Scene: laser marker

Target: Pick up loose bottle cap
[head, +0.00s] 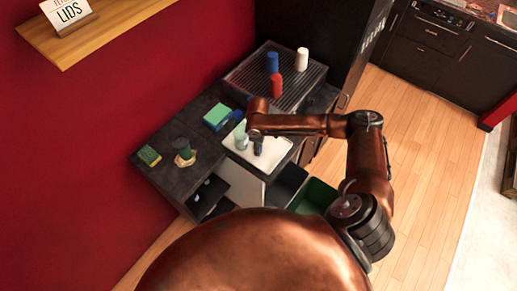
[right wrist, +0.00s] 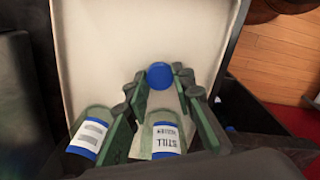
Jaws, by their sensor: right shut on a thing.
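The round blue cap (right wrist: 160,75) sits between the fingertips of my right gripper (right wrist: 160,78) in the right wrist view, over the white tray (right wrist: 85,35). The fingers are shut on it. A bottle labelled STILL (right wrist: 165,138) shows between the fingers, nearer the camera. Another labelled bottle (right wrist: 88,135) is left of the fingers. In the head view my right gripper (head: 258,149) is over the white tray (head: 268,164) on the dark counter, beside a pale green bottle (head: 241,136). The cap is hidden there. My left gripper is not in view.
Blue (head: 272,62), white (head: 302,58) and red (head: 277,85) items stand on the ribbed rack at the back. A blue-green block (head: 217,117), a sponge (head: 150,156) and a dark cup (head: 183,150) are further left. A green bin (head: 316,196) is below the counter.

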